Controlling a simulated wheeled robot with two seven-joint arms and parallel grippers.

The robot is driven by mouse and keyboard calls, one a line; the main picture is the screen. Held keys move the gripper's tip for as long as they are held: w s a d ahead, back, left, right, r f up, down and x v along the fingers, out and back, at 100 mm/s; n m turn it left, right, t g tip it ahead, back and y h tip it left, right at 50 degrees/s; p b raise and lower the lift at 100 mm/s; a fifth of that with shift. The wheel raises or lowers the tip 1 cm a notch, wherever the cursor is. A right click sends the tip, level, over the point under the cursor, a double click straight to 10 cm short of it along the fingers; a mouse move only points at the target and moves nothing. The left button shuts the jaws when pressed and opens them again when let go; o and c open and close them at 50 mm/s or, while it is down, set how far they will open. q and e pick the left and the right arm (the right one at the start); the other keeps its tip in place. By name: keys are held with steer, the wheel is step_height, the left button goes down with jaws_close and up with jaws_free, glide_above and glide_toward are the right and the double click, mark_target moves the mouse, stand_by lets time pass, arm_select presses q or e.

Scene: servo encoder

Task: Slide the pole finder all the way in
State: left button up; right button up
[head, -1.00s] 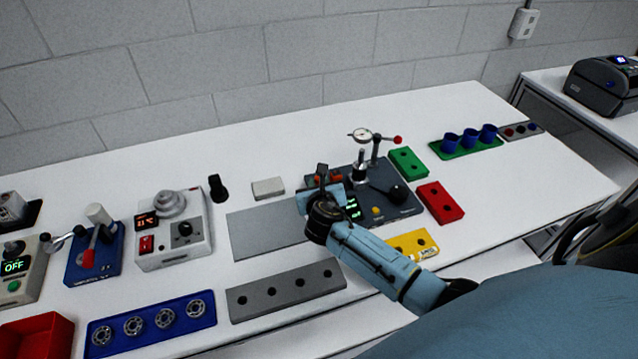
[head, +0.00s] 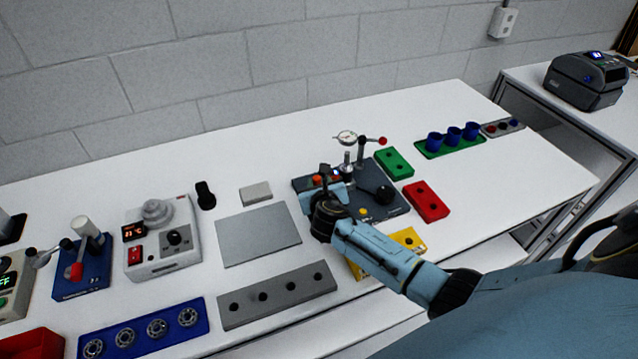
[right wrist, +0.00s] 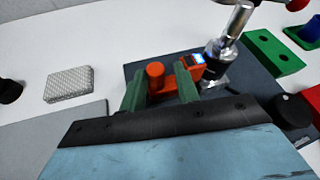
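The orange pole finder (right wrist: 194,66), a small block with a lit blue display, sits on the dark grey fixture (head: 372,204) beside a metal spindle (right wrist: 222,48). An orange round knob (right wrist: 155,74) stands to its left and looks like part of the same slide. My right gripper (right wrist: 160,80) is over the left part of the fixture. Its two green fingers are apart, with the knob showing between or just beyond them. I cannot tell whether they touch it. In the head view the gripper (head: 325,172) hides part of the orange parts. My left gripper is not in view.
A dial gauge (head: 346,138) on a post and a black knob (head: 385,193) stand on the fixture. Green (head: 394,163), red (head: 426,201) and yellow (head: 408,240) blocks lie around it. A grey plate (head: 258,236) lies flat to the left.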

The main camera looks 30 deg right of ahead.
steer(key=p+v, duration=0.2)
steer(key=v, duration=1.1)
steer(key=shift+s+r, duration=0.15)
